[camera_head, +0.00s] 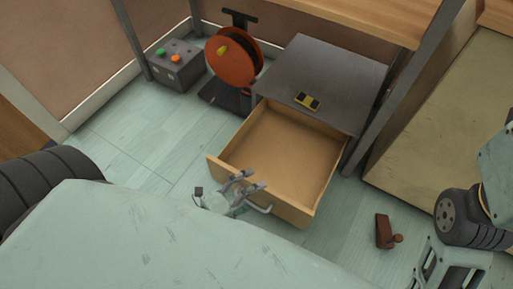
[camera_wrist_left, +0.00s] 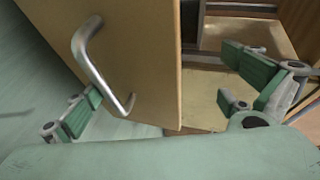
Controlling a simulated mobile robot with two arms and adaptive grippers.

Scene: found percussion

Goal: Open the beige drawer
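The beige drawer (camera_head: 285,155) is pulled well out of a grey cabinet (camera_head: 325,75), and its inside looks empty. Its front panel has a curved metal handle (camera_head: 262,208), which shows large in the left wrist view (camera_wrist_left: 82,50). My left gripper (camera_head: 246,182) is at the drawer's front edge, beside the handle. In the left wrist view its green-padded fingers (camera_wrist_left: 168,100) are wide apart, one on each side of the front panel. The handle is not gripped. Part of my right arm shows at the lower right; its fingertips are not visible.
A black and yellow item (camera_head: 308,101) lies on the cabinet top. An orange reel (camera_head: 232,62) and a grey box with coloured buttons (camera_head: 177,68) stand left of the cabinet. A brown object (camera_head: 383,232) lies on the floor right of the drawer. Floor left of the drawer is clear.

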